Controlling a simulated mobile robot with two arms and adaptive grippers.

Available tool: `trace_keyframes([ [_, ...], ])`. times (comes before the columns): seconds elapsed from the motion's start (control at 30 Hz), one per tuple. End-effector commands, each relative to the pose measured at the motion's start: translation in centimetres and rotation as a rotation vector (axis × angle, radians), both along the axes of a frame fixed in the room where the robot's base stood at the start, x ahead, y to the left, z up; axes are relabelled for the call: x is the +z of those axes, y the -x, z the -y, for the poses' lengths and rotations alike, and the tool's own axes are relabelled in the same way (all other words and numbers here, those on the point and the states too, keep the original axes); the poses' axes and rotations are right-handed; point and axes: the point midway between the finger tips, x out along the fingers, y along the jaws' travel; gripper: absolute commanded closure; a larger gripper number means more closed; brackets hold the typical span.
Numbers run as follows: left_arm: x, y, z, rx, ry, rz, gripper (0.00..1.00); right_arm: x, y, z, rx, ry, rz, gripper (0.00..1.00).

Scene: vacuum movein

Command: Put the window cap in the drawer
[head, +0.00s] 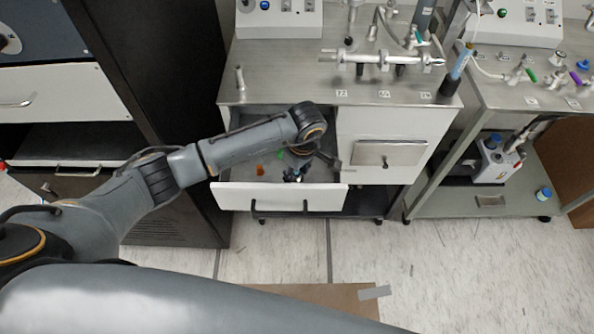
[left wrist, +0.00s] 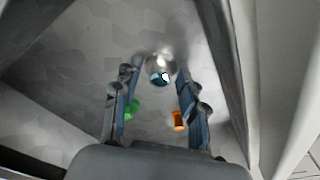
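The drawer (head: 280,197) under the left bench is pulled open, with a white front and grey inside. My left gripper (head: 297,172) reaches down into it. In the left wrist view my left gripper (left wrist: 160,80) is open, with its two blue-padded fingers apart. A small round silver piece with a blue-and-white centre (left wrist: 160,72), which looks like the window cap, shows between the fingertips, inside the drawer. Gaps show on both sides of it. I cannot tell its height above the drawer floor. My right gripper is not in view.
An orange piece (head: 260,170) and a green piece (head: 280,154) lie in the drawer. The bench top (head: 290,92) above carries metal vacuum parts. A dark cabinet (head: 150,70) stands at left; a cart shelf (head: 470,200) is at right.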

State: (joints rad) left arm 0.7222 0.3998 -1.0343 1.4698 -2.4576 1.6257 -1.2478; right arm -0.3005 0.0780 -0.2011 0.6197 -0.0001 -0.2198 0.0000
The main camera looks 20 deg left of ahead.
Motion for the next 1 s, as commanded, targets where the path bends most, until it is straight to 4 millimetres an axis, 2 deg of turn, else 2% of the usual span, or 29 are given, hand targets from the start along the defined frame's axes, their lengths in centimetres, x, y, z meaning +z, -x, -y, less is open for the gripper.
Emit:
trace_keyframes([
  [0.27, 0.1, 0.0, 0.0, 0.000, 0.000, -0.001, 0.55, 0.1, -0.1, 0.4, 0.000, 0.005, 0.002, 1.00],
  [0.4, 1.0, 0.0, 0.1, -0.001, 0.001, 0.002, 0.55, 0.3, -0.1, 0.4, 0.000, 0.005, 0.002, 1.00],
  [0.8, 9.0, 0.4, 0.9, -0.002, 0.000, 0.004, 0.55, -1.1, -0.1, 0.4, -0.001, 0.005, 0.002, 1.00],
  [1.0, 11.6, 0.6, 1.2, -0.001, 0.000, 0.001, 0.55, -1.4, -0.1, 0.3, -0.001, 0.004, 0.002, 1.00],
])
